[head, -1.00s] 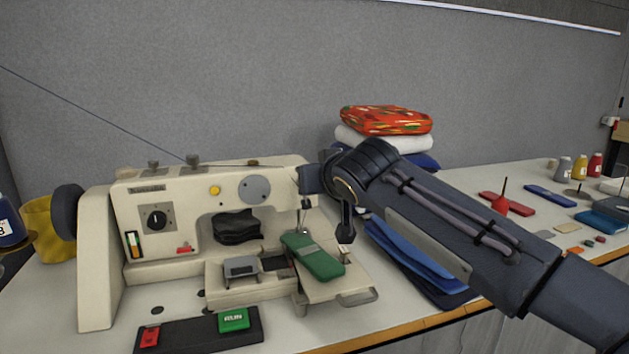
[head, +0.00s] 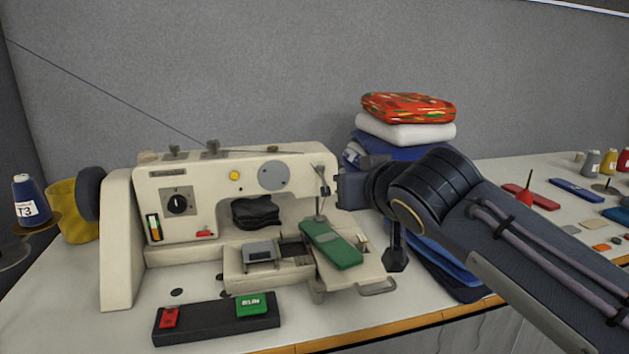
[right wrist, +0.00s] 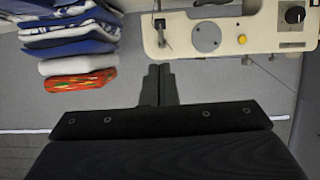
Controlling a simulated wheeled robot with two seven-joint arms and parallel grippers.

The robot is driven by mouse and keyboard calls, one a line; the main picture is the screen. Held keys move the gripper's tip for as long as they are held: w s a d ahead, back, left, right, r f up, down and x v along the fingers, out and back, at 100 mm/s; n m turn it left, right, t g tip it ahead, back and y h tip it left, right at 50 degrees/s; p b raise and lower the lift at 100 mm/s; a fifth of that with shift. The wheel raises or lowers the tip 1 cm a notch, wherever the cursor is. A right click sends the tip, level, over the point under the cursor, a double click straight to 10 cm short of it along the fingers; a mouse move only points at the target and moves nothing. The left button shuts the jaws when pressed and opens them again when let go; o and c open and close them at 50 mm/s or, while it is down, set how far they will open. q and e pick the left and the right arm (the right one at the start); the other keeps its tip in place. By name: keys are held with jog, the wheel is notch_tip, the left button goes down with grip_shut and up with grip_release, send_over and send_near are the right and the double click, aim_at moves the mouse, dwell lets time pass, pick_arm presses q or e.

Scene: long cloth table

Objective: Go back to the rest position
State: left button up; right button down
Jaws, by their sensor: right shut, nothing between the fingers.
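My right arm (head: 440,205) comes in from the right in the head view. Its gripper (head: 351,188) is beside the right end of the cream sewing machine (head: 120,235), close to the needle head; I cannot tell the exact gap. In the right wrist view the gripper (right wrist: 160,75) has its two dark fingers together, with nothing between them. The sewing machine (right wrist: 225,48) appears upside down at the upper right there. My left gripper is not in view.
Folded cloths (head: 405,132) are stacked behind my right arm, partly hidden by it. A green piece (head: 333,245) lies on the machine's plate. A button box (head: 200,322) is in front. Thread spools (head: 590,163) and small items stand at the far right.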

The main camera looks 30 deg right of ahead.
jog(key=s+a+f+g+y, duration=0.4)
jog(key=s+f, duration=0.5)
jog(key=f, duration=0.5)
jog(key=s+a+f+g+y, duration=0.25)
jog(key=s+a+f, duration=0.25)
jog(key=s+f, duration=0.65)
notch_tip(320, 180, up, 20)
jog(key=w+a+n+g+p, duration=0.1)
jog(key=w+p, duration=0.1)
jog(key=p, duration=2.1)
jog(key=shift+a+p, duration=0.2)
jog(key=shift+p, duration=0.2)
jog(key=shift+r, duration=0.1)
